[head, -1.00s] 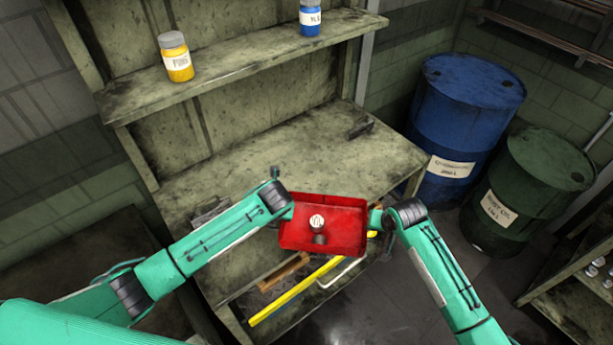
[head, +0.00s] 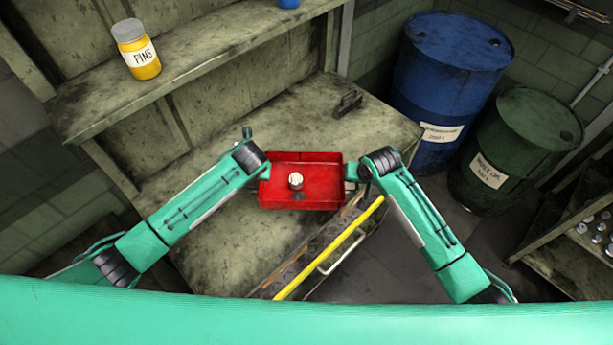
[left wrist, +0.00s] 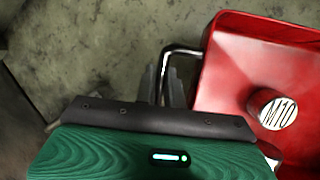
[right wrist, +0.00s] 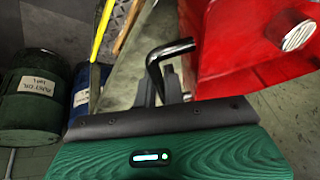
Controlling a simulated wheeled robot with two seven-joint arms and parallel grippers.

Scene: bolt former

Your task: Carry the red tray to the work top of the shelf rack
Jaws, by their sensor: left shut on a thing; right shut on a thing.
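The red tray (head: 318,172) is a shallow open box, held between my two arms over the work top (head: 205,205) of the shelf rack. A round part with a pale cap marked M10 (left wrist: 274,108) stands inside the tray. My left gripper (left wrist: 165,85) is shut on a bent metal handle at the tray's left side. My right gripper (right wrist: 165,85) is shut on the dark handle at the tray's right side. The tray looks roughly level in the head view. Whether its underside touches the work top cannot be told.
A dark metal piece (head: 348,102) lies on the work top at the back right. A yellow PINS jar (head: 140,58) stands on the upper shelf. A blue drum (head: 452,85) and a green drum (head: 520,150) stand right of the rack. A yellow bar (head: 330,250) runs below the front edge.

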